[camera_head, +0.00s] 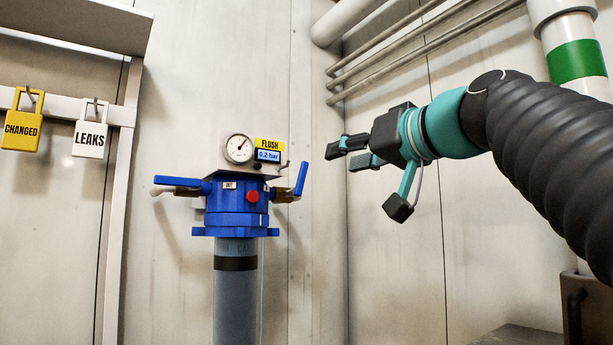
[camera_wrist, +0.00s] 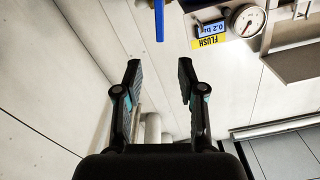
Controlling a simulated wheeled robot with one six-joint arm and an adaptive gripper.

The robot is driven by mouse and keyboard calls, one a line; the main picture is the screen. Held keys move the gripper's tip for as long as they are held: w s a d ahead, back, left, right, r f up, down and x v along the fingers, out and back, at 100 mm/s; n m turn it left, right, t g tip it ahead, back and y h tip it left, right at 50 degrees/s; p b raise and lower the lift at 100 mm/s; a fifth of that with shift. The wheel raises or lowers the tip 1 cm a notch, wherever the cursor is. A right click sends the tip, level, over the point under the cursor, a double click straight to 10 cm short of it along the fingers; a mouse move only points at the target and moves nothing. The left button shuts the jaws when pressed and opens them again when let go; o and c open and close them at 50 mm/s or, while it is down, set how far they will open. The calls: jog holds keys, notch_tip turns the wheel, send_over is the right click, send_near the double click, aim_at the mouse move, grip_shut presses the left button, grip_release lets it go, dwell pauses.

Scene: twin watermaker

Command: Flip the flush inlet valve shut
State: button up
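The flush filter's blue head (camera_head: 237,206) sits on a grey-blue housing in the head view. Its right valve has a blue lever (camera_head: 301,178) that stands nearly upright, tilted slightly right. A small label on the head seems to read OUT, near the left side; I cannot read an inlet label. My gripper (camera_head: 350,154) is open and empty, to the right of the right lever and a little higher, apart from it. In the wrist view my open fingers (camera_wrist: 160,68) show below a blue lever (camera_wrist: 159,18).
A gauge (camera_head: 239,148) and a yellow FLUSH label (camera_head: 269,144) with a 0.2 bar display sit above the head. Pipes (camera_head: 430,45) run along the upper right wall.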

aim_at(305, 170)
jog(key=p+x, duration=0.2)
jog(key=x, duration=1.1)
jog(key=shift+a, duration=0.1)
grip_shut()
